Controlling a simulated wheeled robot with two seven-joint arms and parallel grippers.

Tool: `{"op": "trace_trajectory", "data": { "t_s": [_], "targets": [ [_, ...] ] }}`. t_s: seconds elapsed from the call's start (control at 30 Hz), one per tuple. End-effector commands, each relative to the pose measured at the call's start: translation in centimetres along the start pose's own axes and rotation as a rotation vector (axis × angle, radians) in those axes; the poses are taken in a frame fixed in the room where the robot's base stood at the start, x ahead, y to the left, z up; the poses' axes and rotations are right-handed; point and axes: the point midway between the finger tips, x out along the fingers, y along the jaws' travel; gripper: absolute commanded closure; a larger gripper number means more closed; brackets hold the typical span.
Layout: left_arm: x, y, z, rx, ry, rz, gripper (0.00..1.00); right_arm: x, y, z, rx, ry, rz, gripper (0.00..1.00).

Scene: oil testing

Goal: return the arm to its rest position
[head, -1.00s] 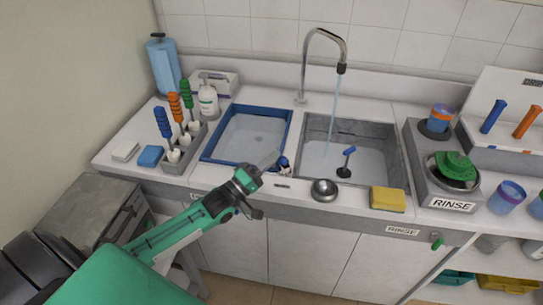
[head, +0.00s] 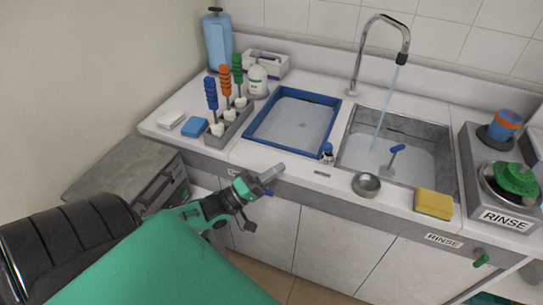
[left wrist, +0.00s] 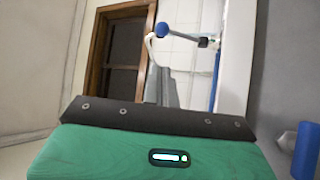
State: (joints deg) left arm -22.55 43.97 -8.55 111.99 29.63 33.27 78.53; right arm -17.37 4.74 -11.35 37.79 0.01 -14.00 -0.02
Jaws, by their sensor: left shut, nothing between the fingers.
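My left arm, green and black, comes in from the lower left in the head view. Its gripper (head: 274,173) is shut and empty, in front of the counter's front edge, below the blue-framed basin. The left wrist view shows a green and black body across the bottom, with no object held. My right gripper is not in view.
The counter holds a rack (head: 229,122) of brushes, a blue-rimmed basin (head: 337,108), a sink with running water, a metal bowl (head: 366,184), a yellow sponge (head: 433,204) and a rinse station (head: 512,219). A grey cabinet (head: 122,168) stands at the left.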

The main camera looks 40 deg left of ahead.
Motion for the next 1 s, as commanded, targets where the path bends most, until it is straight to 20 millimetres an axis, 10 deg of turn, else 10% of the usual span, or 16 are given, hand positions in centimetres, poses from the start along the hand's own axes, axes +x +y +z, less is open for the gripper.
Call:
{"op": "trace_trajectory", "data": {
  "t_s": [1.0],
  "targets": [
    [-1.0,-1.2,2.2,0.071,-0.023,-0.099,1.0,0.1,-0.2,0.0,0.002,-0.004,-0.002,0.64]
  ]
}}
